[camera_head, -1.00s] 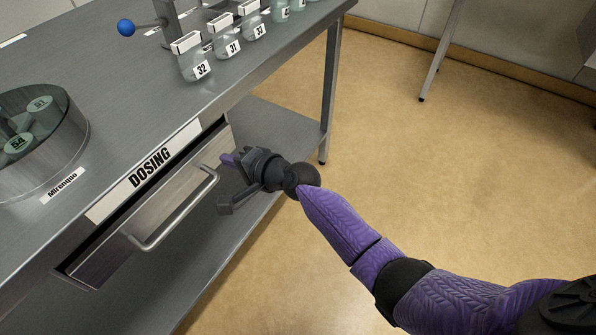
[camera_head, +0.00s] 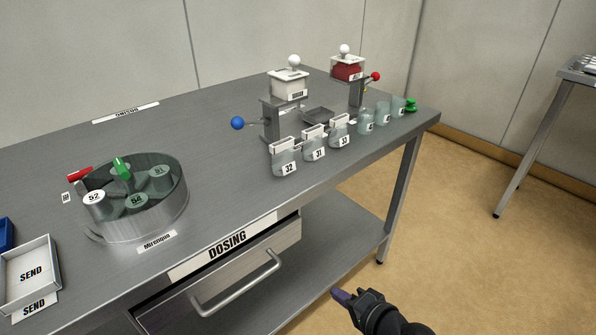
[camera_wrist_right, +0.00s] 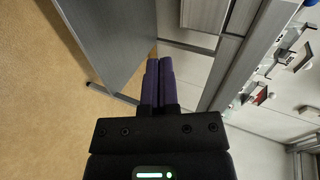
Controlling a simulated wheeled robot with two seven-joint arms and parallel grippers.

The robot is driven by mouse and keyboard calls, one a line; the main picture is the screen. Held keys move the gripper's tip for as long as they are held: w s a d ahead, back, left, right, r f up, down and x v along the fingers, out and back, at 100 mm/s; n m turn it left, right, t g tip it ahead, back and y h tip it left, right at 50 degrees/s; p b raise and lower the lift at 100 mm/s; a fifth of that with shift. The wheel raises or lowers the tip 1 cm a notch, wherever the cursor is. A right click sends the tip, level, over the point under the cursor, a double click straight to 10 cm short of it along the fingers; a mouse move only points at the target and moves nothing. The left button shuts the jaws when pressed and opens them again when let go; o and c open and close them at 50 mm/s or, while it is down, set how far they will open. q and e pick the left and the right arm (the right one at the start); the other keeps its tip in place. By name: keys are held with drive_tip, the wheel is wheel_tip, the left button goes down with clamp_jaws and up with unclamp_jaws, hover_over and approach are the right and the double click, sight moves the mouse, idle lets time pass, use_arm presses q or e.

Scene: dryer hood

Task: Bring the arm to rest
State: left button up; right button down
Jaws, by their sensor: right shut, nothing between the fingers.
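My right gripper (camera_head: 343,297) is low at the bottom of the head view, beside the front edge of the steel table and to the right of the drawer (camera_head: 230,290). Its purple fingers also show in the right wrist view (camera_wrist_right: 158,82), side by side and shut with nothing between them. It touches nothing that I can see. Most of my right arm is out of the head view. My left gripper is not in view.
The steel table (camera_head: 215,195) carries a round carousel (camera_head: 150,222), dispensers with a blue knob (camera_head: 238,123) and a red knob (camera_head: 375,76), several labelled jars (camera_head: 284,160) and a white SEND tray (camera_head: 30,275). A lower shelf (camera_head: 340,235) lies beneath.

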drive_tip(key=s+d+f+n+g+h+p, duration=0.2)
drive_tip(key=s+d+f+n+g+h, duration=0.15)
drive_tip(key=s+f, duration=0.55)
drive_tip(key=s+d+f+n+g+h+p, duration=0.2)
drive_tip(key=s+d+f+g+p, duration=0.15)
drive_tip(key=s+f, duration=0.55)
use_arm(q)
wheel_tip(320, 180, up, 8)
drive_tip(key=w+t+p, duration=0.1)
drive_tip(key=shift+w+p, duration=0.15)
drive_tip(key=shift+p, duration=0.25)
use_arm(e)
drive_tip(key=s+d+n+g+h, duration=0.2)
drive_tip(key=s+n, duration=0.5)
drive_tip(key=s, duration=1.9)
drive_tip(key=d+g, duration=0.1)
drive_tip(key=g, duration=0.1)
drive_tip(key=shift+s+f+n+g, duration=0.15)
drive_tip(key=shift+f+n+g, duration=0.1)
drive_tip(key=shift+n+g, duration=0.1)
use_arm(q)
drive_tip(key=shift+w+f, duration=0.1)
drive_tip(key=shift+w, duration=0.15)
use_arm(e)
drive_tip(key=shift+d, duration=0.1)
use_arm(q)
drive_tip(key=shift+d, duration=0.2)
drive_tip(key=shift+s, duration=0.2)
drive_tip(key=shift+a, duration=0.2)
